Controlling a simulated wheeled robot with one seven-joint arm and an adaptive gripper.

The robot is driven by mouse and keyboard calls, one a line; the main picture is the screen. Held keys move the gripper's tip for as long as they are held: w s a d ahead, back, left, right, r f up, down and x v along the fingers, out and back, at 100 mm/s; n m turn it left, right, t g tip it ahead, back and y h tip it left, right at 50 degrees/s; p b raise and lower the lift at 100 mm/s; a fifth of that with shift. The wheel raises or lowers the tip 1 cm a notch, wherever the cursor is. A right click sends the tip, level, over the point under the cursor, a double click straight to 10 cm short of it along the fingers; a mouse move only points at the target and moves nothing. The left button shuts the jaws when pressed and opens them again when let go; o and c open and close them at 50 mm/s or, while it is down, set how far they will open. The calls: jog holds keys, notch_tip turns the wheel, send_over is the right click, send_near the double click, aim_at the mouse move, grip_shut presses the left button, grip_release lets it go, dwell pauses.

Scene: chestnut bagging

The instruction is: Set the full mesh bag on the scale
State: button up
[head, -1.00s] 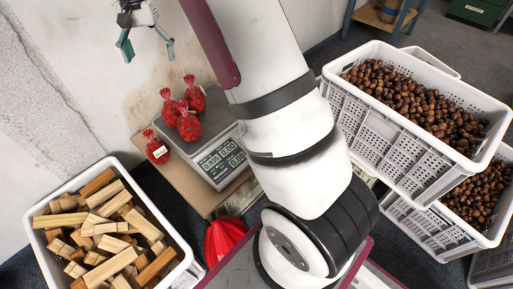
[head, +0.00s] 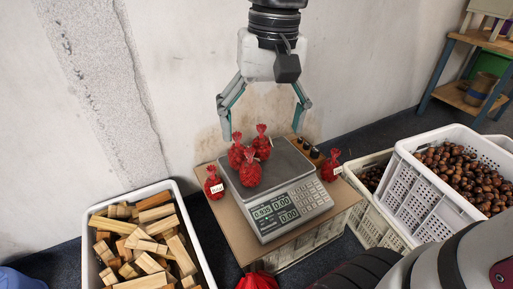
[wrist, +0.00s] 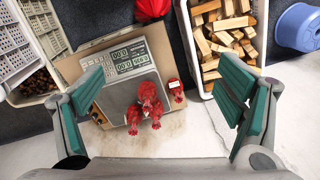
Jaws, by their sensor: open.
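Three full red mesh bags (head: 250,173) stand close together on the plate of the grey scale (head: 283,163); they also show in the wrist view (wrist: 150,106). The scale's lit display shows digits too small to read surely. One tagged red bag (head: 214,185) stands on the board left of the scale, and another (head: 330,168) stands to its right. My gripper (head: 262,126) hangs above the scale with its fingers spread wide, holding nothing. In the wrist view, the bags lie between and beyond my gripper's open fingers (wrist: 158,105), apart from them.
A white crate of wood blocks (head: 192,252) stands at left. White crates of chestnuts (head: 420,190) stand at right. Small dark-topped items (head: 307,148) sit behind the scale at its right. A wall rises close behind. A red thing (head: 257,281) lies in front.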

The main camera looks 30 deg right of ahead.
jog(key=s+a+f+n, duration=0.1)
jog(key=s+f+n, duration=0.2)
jog(key=s, duration=1.4)
notch_tip(320, 180, down, 2)
jog(key=shift+f+h, duration=0.2)
jog(key=shift+h, duration=0.2)
jog(key=shift+w, duration=0.1)
notch_tip(320, 180, up, 30)
jog(key=t+p, duration=0.4)
jog(key=p, duration=2.4)
jog(key=shift+d+n, duration=0.2)
jog(key=shift+n, duration=0.1)
jog(key=shift+d+f, duration=0.1)
